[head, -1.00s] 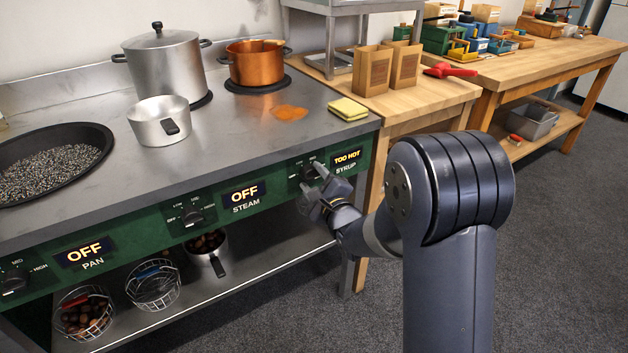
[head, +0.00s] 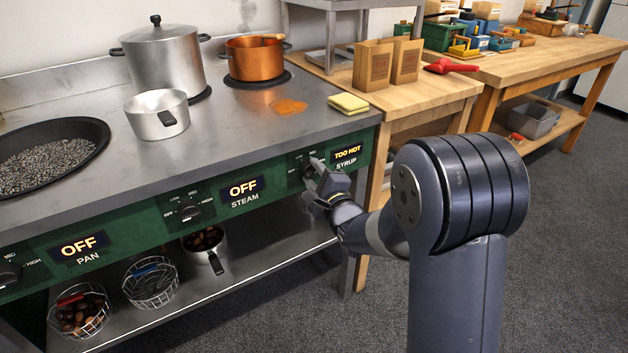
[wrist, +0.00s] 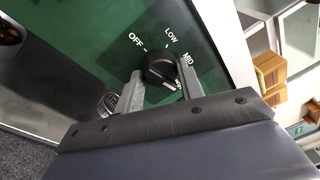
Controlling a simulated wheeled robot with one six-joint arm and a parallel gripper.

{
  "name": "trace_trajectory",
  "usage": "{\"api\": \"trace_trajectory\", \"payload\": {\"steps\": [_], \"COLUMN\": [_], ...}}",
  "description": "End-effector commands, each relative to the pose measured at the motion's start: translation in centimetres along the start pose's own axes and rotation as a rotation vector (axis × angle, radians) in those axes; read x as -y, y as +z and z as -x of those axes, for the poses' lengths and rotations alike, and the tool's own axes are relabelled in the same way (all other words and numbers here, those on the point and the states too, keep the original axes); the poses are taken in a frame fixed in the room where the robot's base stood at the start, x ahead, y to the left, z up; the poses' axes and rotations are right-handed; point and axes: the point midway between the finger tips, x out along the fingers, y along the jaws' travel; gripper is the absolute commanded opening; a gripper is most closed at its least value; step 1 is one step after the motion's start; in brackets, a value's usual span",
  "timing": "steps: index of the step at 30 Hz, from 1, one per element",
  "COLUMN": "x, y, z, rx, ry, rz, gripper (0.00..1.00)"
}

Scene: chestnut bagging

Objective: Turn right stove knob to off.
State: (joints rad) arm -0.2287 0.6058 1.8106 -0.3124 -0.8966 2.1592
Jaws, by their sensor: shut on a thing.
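The syrup display (head: 348,153) reads TOO HOT. My gripper (head: 312,174) is at this knob in the head view and partly covers it. In the wrist view my gripper (wrist: 160,86) has one finger on each side of the knob and is shut on it.
The steam knob (head: 190,212) and its OFF display (head: 244,188) are to the left. A copper pot (head: 257,60) stands on the back right burner. A yellow sponge (head: 348,103) lies near the stove's edge above the panel. The wooden table (head: 425,97) adjoins at right.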

Motion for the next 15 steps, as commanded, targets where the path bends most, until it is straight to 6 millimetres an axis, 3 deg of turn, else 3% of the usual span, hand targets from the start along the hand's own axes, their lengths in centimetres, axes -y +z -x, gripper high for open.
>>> {"api": "trace_trajectory", "payload": {"steps": [15], "x": [-0.47], "y": [-0.35], "z": [0.02], "rx": [0.033], "ry": [-0.052], "rz": [0.484], "gripper": [0.14]}}
